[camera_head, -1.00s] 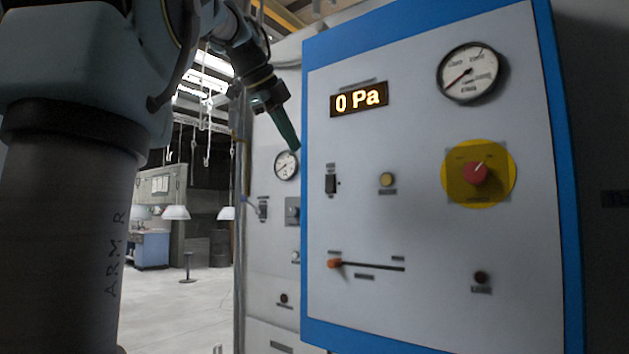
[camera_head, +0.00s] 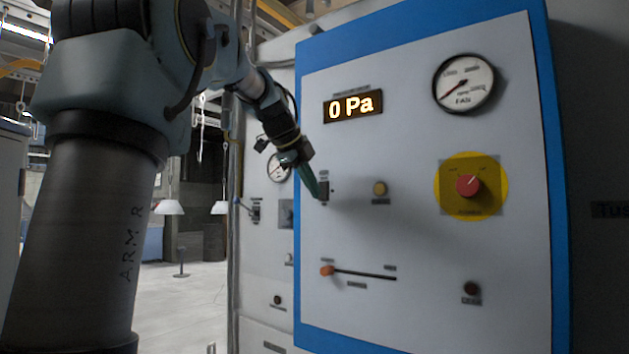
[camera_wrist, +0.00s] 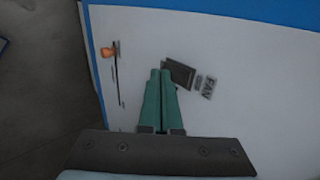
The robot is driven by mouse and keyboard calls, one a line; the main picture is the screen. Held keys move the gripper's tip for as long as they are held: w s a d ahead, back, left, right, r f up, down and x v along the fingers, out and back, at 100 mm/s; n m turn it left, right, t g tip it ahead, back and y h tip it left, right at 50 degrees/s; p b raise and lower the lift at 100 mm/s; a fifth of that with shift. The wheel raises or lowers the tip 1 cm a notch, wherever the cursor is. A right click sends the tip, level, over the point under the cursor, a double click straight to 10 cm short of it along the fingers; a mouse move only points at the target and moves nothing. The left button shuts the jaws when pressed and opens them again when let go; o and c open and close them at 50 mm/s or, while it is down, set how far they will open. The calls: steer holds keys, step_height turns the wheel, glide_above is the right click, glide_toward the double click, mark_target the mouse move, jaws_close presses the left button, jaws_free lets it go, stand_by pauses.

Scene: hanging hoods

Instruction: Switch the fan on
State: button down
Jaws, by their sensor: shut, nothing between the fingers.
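The fan switch is a small dark rocker (camera_head: 324,190) on the left of a white panel with a blue frame (camera_head: 430,250). In the wrist view the dark switch (camera_wrist: 179,73) sits beside a label reading FAN (camera_wrist: 209,88). My gripper (camera_head: 319,197) has green fingers, shut together with nothing between them. The fingertips are at the switch in the head view and partly cover it. In the wrist view the fingertips (camera_wrist: 160,73) lie just beside the switch's edge; I cannot tell if they touch it. The display (camera_head: 353,106) reads 0 Pa.
A second panel stands behind at left. Open floor lies beyond.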

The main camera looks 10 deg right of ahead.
steer(key=shift+w+d, duration=0.2)
steer(key=shift+f, duration=0.15)
steer(key=b, duration=0.2)
steer(key=shift+w+d+f+t+b, duration=0.1)
steer(key=shift+f+t+b, duration=0.2)
steer(key=shift+f, duration=0.05)
steer(key=shift+r+h+p, duration=0.3)
steer(key=shift+r+p, duration=0.1)
steer(key=shift+p, duration=0.05)
steer(key=shift+r, duration=0.1)
steer(key=shift+r+p, duration=0.45)
steer(key=shift+r, duration=0.3)
